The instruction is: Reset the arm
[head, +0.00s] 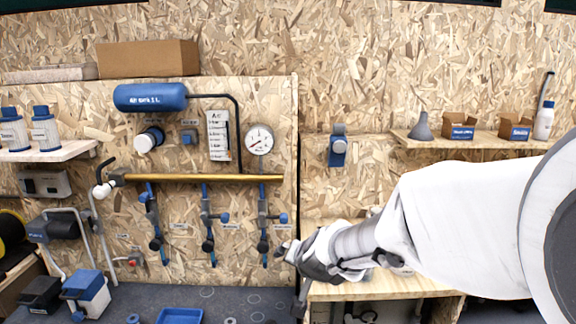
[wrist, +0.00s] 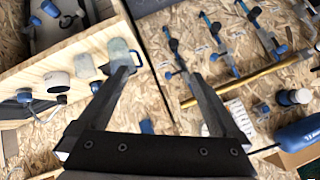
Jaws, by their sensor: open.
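My arm reaches in from the right edge of the head view, in a white sleeve. My gripper (head: 290,272) is in front of the wall just right of the lowest valve hoses, above the left end of a wooden bench (head: 385,284). In the wrist view my gripper (wrist: 162,76) has its two dark fingers spread wide, with nothing held between them. Beyond the fingers are the chipboard wall and the bench edge. The left finger overlaps a grey-green object (wrist: 122,54) on the bench in that picture; I cannot tell whether they touch.
A brass pipe (head: 200,178) with blue valves, a blue tank (head: 150,97) and a gauge (head: 259,140) are on the wall to the left. A shelf (head: 480,139) with a funnel and small boxes is above my arm. A blue tray (head: 180,316) lies below.

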